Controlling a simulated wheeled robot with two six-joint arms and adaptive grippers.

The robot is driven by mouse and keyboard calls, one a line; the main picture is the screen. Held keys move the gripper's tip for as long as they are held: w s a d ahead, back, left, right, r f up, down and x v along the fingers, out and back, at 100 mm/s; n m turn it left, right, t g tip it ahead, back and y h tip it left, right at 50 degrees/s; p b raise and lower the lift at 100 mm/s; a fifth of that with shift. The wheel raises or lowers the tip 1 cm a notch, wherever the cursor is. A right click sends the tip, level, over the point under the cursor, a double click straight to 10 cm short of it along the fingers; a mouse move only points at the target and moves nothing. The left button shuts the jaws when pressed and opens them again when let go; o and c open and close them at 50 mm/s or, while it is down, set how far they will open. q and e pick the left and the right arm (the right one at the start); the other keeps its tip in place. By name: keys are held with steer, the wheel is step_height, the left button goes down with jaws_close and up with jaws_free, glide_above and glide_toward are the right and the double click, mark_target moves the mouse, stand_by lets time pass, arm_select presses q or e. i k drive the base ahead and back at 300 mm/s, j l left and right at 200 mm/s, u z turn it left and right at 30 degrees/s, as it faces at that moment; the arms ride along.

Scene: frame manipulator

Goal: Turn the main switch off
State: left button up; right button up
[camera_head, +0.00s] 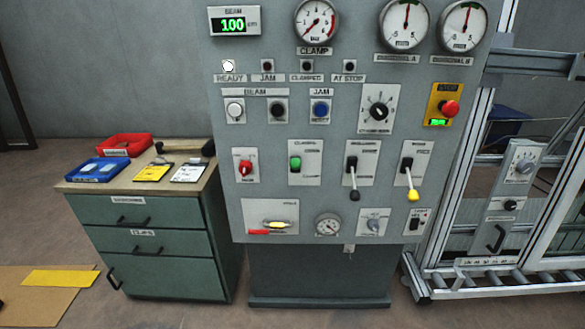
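A grey control panel (335,190) stands in the middle of the head view. A red rotary switch (245,167) sits on a white plate at the panel's left side, its handle roughly upright. Its label is too small to read, so I cannot tell for sure that it is the main switch. A small black switch (415,221) sits on a white plate at the lower right, its label also unreadable. The beam display (234,24) is lit green and reads 100. The READY lamp (229,66) looks white. Neither of my grippers is in view.
Two levers, one black-tipped (354,195) and one yellow-tipped (413,195), stick out from the panel. A red stop button (450,108) is at upper right. A green drawer cabinet (150,240) stands left, and an aluminium frame (500,282) stands right.

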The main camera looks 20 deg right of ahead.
mark_target(246, 167)
steer(key=i+j+z, duration=0.45)
steer(key=j, duration=0.25)
steer(key=j+z, duration=0.25)
steer(key=i+j+z, duration=0.1)
steer(key=j+z, duration=0.15)
steer(key=j, duration=0.3)
steer(key=i+j, duration=0.1)
steer(key=j, duration=0.25)
